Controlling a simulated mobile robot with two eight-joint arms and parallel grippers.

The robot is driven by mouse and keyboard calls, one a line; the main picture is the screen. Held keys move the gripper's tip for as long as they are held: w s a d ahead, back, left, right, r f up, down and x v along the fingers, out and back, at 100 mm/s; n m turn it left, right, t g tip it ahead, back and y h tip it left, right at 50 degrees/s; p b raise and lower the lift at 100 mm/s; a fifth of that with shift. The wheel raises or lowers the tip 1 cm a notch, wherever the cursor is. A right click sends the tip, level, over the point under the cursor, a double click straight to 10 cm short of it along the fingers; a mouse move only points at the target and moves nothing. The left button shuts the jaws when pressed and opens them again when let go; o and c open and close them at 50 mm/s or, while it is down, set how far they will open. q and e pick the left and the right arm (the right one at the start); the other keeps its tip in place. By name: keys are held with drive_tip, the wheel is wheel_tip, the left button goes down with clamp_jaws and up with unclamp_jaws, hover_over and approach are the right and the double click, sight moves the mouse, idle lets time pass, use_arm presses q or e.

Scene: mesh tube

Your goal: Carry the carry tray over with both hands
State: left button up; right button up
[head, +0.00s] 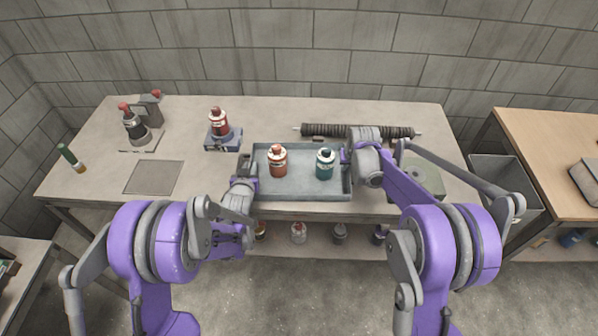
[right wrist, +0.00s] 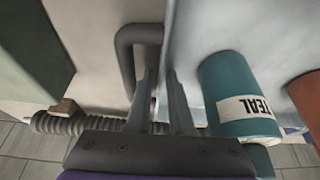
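The grey-blue carry tray (head: 300,191) sits on the table near its front edge. It holds a brown-orange bottle (head: 278,162) and a teal bottle (head: 325,165), both upright. My left gripper (head: 248,178) is at the tray's left end; its fingers are too small to read. My right gripper (head: 346,160) is at the right end. In the right wrist view its fingers (right wrist: 161,85) are parted beside the dark handle loop (right wrist: 126,50) and the tray wall; whether they press on anything is unclear. The teal bottle (right wrist: 237,98) stands close by, inside the tray.
A ribbed dark tube (head: 360,131) lies behind the tray. A red bottle on a blue stand (head: 223,139) is behind left. A dark bottle in a holder (head: 137,128) and a green-capped tube (head: 70,157) are further left. A greenish block (head: 424,176) is right. A flat grey plate (head: 153,177) lies left.

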use_arm(q)
clamp_jaws()
use_arm(e)
clamp_jaws()
idle(1.1)
